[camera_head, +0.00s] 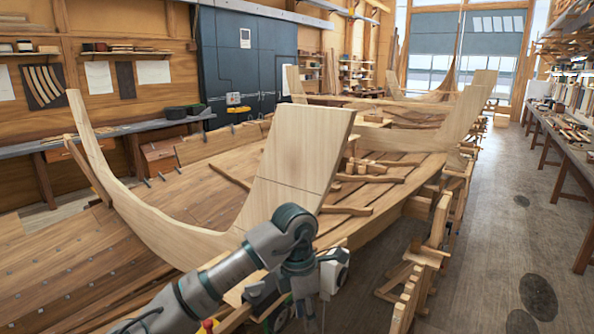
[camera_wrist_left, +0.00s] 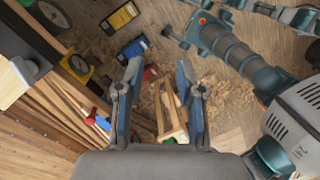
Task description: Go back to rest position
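My left arm (camera_head: 270,250) comes in from the bottom left in the head view and bends downward beside the hull. Its gripper runs down to the bottom edge there and is hard to make out. In the left wrist view the left gripper (camera_wrist_left: 158,75) is open, with its two fingers apart and nothing held between them. It points down at the floor. I cannot make out my right gripper in either view.
The clinker hull (camera_head: 290,150) with its tall pale frame fills the head view's middle. A workbench (camera_head: 560,140) lines the right; the aisle floor (camera_head: 490,230) is mostly clear. In the wrist view, a wooden piece (camera_wrist_left: 172,110), boxes (camera_wrist_left: 120,18) and shavings lie below.

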